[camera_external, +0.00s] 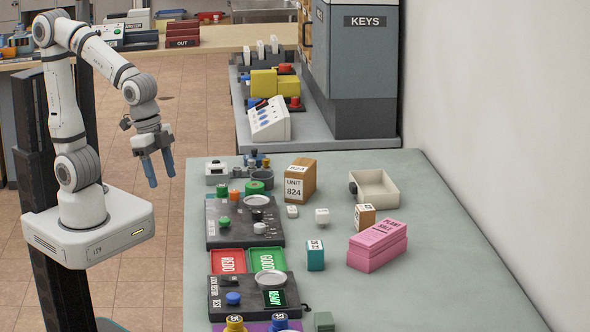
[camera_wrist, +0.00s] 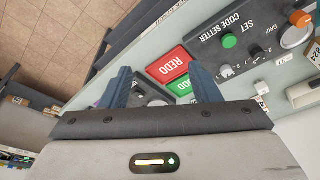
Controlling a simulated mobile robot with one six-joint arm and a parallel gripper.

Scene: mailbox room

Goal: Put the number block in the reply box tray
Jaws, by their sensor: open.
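My gripper (camera_external: 161,178) hangs open and empty left of the grey-green table, its two blue fingers pointing down. In the wrist view its fingers (camera_wrist: 162,86) are spread, with nothing between them. A teal block with white markings (camera_external: 315,256) and a small tan block with a white label (camera_external: 365,217) stand on the table; which is the number block I cannot tell. Two small white blocks (camera_external: 322,216) also lie there. A shallow, cream open tray (camera_external: 377,202) sits at the back right; I cannot read a reply label on it.
The code setter panel (camera_external: 222,238), red REDO pad (camera_external: 229,261) and green GOOD pad (camera_external: 268,259) line the table's left side. The table's right side (camera_external: 450,240) is clear.

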